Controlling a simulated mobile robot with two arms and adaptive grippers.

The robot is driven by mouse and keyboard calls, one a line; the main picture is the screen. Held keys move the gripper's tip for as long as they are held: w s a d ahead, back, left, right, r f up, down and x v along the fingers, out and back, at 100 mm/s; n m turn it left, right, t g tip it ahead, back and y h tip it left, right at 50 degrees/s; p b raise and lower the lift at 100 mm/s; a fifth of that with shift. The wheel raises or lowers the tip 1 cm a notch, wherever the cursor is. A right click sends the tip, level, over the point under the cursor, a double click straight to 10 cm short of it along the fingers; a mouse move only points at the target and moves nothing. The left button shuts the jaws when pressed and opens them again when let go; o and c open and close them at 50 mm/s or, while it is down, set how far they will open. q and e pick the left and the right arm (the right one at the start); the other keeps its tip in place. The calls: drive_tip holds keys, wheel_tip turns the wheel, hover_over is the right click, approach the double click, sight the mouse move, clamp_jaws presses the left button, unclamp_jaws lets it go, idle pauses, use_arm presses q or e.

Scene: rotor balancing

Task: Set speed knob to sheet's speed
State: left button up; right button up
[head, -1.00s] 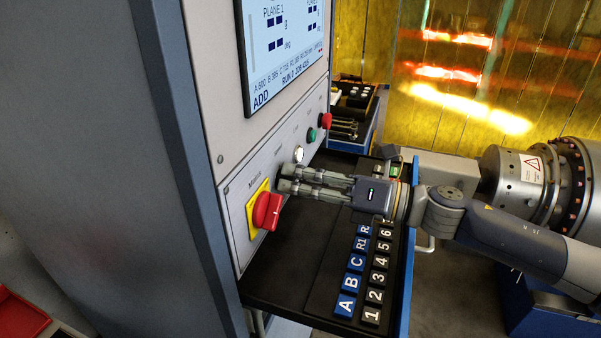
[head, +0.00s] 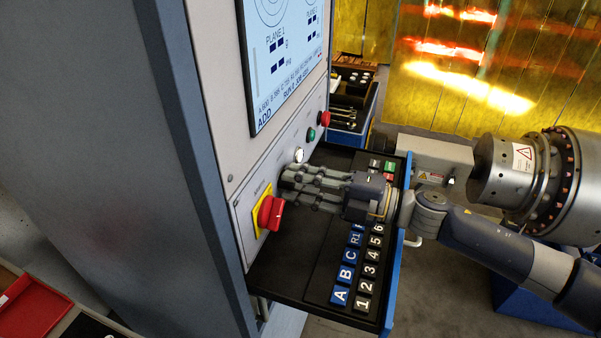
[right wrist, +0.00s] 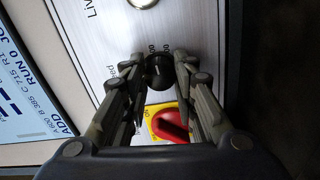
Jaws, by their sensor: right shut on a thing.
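The black speed knob (right wrist: 158,72) is on the grey panel in the right wrist view, between my fingertips. My right gripper (head: 284,180) is at the panel, and its fingers (right wrist: 160,75) are shut on the knob from both sides. The screen (head: 285,62) above shows a text line with several values, too small to read surely. No sheet can be made out. My left gripper is not in view.
The red main switch (head: 270,212) on its yellow plate sits just beside the knob. A white button (head: 299,155), a green button (head: 311,134) and a red stop button (head: 323,118) line the panel. A black tray (head: 290,262) with labelled blocks lies below the arm.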

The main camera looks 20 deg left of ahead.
drive_tip(key=shift+w+m+p, duration=0.1)
drive_tip(key=shift+m+p, duration=2.05)
drive_tip(key=shift+m, duration=1.15)
drive_tip(key=o, duration=1.1)
drive_tip(key=shift+f, duration=0.1)
drive_tip(key=shift+d, duration=0.1)
drive_tip(key=d, duration=1.2)
drive_tip(key=shift+s, duration=0.2)
